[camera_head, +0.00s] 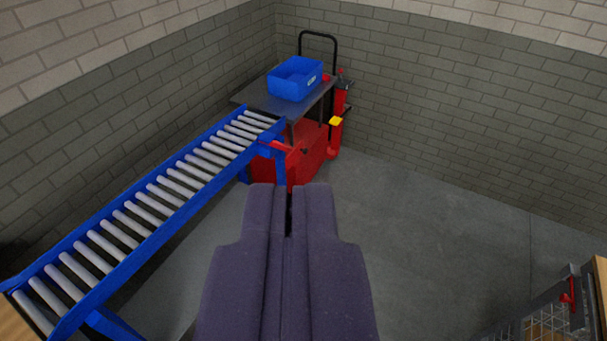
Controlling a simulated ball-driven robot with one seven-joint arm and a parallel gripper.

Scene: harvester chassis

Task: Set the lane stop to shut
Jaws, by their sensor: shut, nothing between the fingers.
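My gripper (289,190) points away from me at the bottom middle, its two dark purple fingers together with nothing between them. A blue roller conveyor (173,216) with grey rollers runs from the lower left to the back. At its far end is a red part, which looks like the lane stop (293,158), beside the blue end frame. My fingertips appear just below it in the picture, with no visible contact. The fingers may hide its lower part. I cannot tell its setting from this view.
A cart (262,97) with a dark top and black handle stands behind the conveyor's end, carrying a blue bin (295,78). Red posts (336,130), one with a yellow top, stand beside it. A wire cage (548,322) is at lower right. The grey floor (430,220) between is clear.

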